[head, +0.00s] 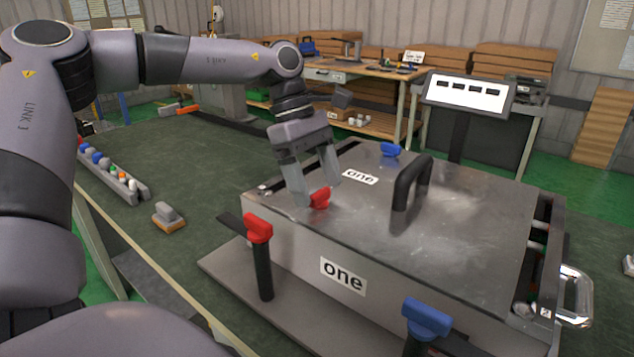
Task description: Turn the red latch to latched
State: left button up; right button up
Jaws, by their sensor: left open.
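A red latch (319,198) sits on the metal lid (440,230) of a box labelled "one". My left gripper (318,196) comes down from above, open, with its fingers at the red latch; one finger is on its left and the other on its right. Whether the fingers touch the latch cannot be told. A second red latch (258,228) stands on a dark post in front of the box. Blue latches stand at the back of the lid (389,149) and at the front right (427,318). My right gripper is not in view.
A black handle (411,184) rises from the lid. A metal handle (574,297) sticks out on the box's right side. A rack of coloured parts (112,172) and a small block (168,215) lie left on the green-grey table. A panel (467,94) stands behind.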

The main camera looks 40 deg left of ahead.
pick_arm(q)
jog(key=v, duration=0.6)
jog(key=shift+r, duration=0.25)
jog(key=shift+s+a, duration=0.1)
